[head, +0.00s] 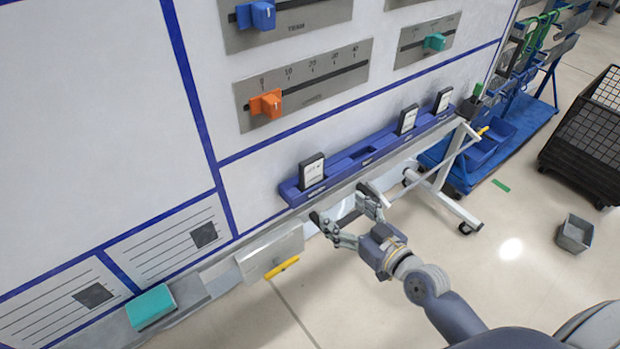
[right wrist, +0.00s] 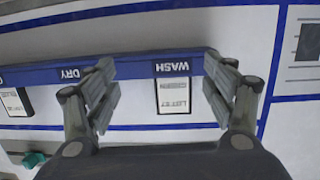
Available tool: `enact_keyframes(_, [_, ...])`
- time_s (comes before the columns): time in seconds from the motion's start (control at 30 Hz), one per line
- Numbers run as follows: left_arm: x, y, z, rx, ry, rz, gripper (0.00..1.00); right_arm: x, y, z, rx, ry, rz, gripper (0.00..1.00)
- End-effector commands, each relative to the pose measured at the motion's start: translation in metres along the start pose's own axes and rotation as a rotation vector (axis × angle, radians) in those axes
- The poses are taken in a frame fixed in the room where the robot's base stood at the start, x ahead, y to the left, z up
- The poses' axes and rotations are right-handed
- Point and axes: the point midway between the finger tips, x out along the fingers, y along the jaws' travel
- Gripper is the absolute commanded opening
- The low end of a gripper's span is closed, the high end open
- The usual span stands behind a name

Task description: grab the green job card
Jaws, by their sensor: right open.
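No card that is plainly green shows. A small green piece (head: 477,91) stands at the far right end of the blue rail (head: 357,152), too small to tell what it is. A white-faced card with a black border (head: 312,170) stands upright in the rail's near end. Two similar cards (head: 407,119) and (head: 443,101) stand farther along. My right gripper (head: 338,204) is open and empty, in front of and below the near card. In the right wrist view a white lot card (right wrist: 173,95) under the WASH label lies between the spread fingers, apart from both. My left gripper is out of view.
A white board with orange (head: 266,104), blue (head: 257,15) and teal (head: 435,42) sliders rises behind the rail. A teal block (head: 151,306) sits on the lower ledge. A white stand (head: 440,182) and blue cart (head: 497,148) are right. Open floor lies at lower right.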

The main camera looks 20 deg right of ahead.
Motion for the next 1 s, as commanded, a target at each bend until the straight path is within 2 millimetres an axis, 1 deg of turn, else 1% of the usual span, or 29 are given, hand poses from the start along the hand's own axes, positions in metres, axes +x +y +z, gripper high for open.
enact_keyframes(0.03, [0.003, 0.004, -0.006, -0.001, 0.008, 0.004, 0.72, -0.003, -0.005, -0.020, -0.008, 0.041, -0.017, 0.77])
enact_keyframes(0.1, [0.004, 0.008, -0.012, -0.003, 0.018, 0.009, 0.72, -0.006, -0.011, -0.041, -0.013, 0.080, -0.033, 0.77])
enact_keyframes(0.23, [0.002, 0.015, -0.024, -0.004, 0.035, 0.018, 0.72, -0.006, -0.016, -0.061, -0.017, 0.116, -0.048, 0.77])
enact_keyframes(0.37, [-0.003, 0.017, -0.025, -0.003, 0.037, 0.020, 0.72, 0.009, -0.018, -0.068, -0.016, 0.123, -0.048, 0.77])
enact_keyframes(0.5, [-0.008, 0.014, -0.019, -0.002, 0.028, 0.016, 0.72, 0.030, -0.018, -0.069, -0.015, 0.121, -0.048, 0.77])
enact_keyframes(0.6, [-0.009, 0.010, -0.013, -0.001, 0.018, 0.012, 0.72, 0.040, -0.019, -0.069, -0.014, 0.120, -0.049, 0.77])
enact_keyframes(0.77, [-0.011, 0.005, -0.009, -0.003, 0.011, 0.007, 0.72, 0.049, -0.020, -0.070, -0.016, 0.119, -0.049, 0.77])
enact_keyframes(0.87, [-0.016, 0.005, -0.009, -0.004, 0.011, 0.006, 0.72, 0.060, -0.020, -0.072, -0.015, 0.120, -0.048, 0.77])
enact_keyframes(1.0, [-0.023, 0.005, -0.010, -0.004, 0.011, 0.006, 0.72, 0.080, -0.021, -0.074, -0.014, 0.120, -0.049, 0.77])
